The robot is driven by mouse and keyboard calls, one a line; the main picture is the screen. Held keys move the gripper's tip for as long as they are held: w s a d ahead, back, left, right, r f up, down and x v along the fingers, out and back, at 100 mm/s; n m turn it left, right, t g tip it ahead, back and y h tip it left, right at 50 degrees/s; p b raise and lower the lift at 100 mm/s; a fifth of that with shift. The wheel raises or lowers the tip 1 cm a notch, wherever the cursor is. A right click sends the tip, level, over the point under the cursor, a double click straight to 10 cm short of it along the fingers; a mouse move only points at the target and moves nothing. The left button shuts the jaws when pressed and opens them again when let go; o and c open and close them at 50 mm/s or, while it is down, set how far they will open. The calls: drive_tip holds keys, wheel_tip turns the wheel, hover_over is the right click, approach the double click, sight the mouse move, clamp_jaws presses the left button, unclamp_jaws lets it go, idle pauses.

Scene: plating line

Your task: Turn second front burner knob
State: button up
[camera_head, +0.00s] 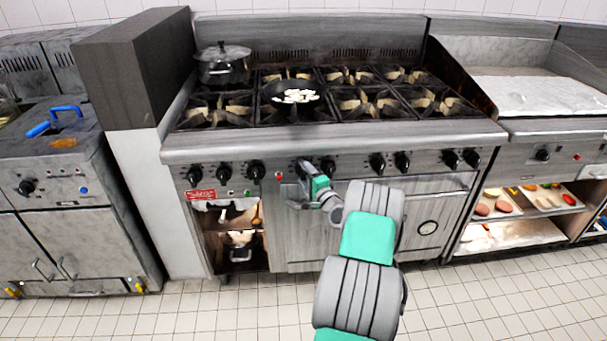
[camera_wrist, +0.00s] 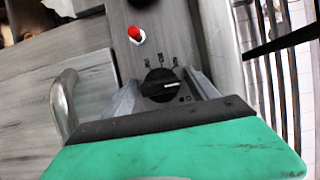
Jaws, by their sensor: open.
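A row of black knobs runs along the front panel (camera_head: 353,164) of the steel range. My gripper (camera_head: 306,174) is at this panel, in front of the knob just right of a small red button. In the wrist view that black knob (camera_wrist: 160,84) sits between the two grey fingers of my gripper (camera_wrist: 163,92), one on each side. The fingers are open; I cannot tell whether either touches the knob. Another knob (camera_head: 328,166) is close to the right of my gripper. In the head view the gripper partly hides the knob it faces.
The red button (camera_wrist: 135,34) is beside the knob. A door handle (camera_wrist: 64,103) is close to the gripper in the wrist view. On the range top are a pan (camera_head: 277,93) with pale pieces and a lidded pot (camera_head: 222,72).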

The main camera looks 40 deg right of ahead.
drive_tip(key=shift+c, duration=0.6)
drive_tip(key=c, duration=1.2)
drive_tip(key=shift+n, duration=0.3)
drive_tip(key=n+g+b, duration=0.1)
drive_tip(key=n, duration=0.2)
drive_tip(key=shift+g, duration=0.4)
drive_tip(key=shift+n+g+h+b, duration=0.4)
drive_tip(key=shift+n+g+b, duration=0.35)
drive_tip(key=shift+n, duration=0.95)
drive_tip(key=o, duration=1.3)
